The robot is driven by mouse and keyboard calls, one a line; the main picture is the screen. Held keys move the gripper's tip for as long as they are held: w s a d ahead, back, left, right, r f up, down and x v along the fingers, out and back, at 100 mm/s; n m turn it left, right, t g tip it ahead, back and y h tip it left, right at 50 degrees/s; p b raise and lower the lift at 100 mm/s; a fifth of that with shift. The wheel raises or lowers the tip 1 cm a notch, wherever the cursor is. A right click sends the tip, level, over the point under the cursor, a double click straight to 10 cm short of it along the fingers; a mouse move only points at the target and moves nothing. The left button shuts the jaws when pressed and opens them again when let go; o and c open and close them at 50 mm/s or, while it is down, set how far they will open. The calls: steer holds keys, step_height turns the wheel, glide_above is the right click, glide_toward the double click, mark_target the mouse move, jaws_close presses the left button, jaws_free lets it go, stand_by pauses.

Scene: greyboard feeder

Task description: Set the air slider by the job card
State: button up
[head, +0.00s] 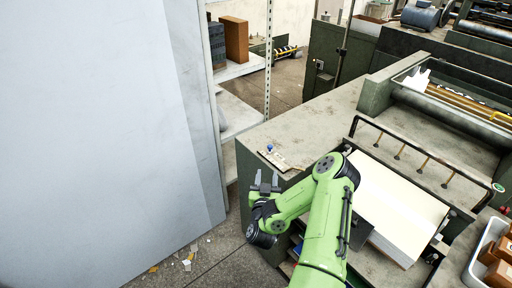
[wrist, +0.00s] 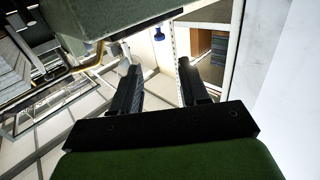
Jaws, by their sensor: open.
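A small blue knob (head: 269,148) stands on a pale plate (head: 274,159) near the left corner of the grey-green machine top; I take it for the air slider. The knob also shows in the wrist view (wrist: 158,36), beyond the fingertips and roughly between them. My gripper (head: 266,175) is open and empty, just in front of the plate and apart from the knob. Its two dark fingers show spread in the wrist view (wrist: 160,68). Markings on the plate are too small to read. I cannot make out a job card.
A stack of pale board (head: 398,205) lies right of my arm, under a black rail with several hooks. A white tray (head: 484,252) of brown blocks is at the lower right. A large grey panel (head: 90,140) fills the left. Shelving (head: 238,115) stands behind the machine's corner.

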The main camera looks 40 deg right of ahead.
mark_target(270, 149)
steer(key=b+x, duration=0.5)
steer(key=x, duration=0.9)
steer(key=shift+w+d+f, duration=0.1)
steer(key=shift+d, duration=0.05)
steer(key=shift+w+d, duration=0.3)
jaws_close()
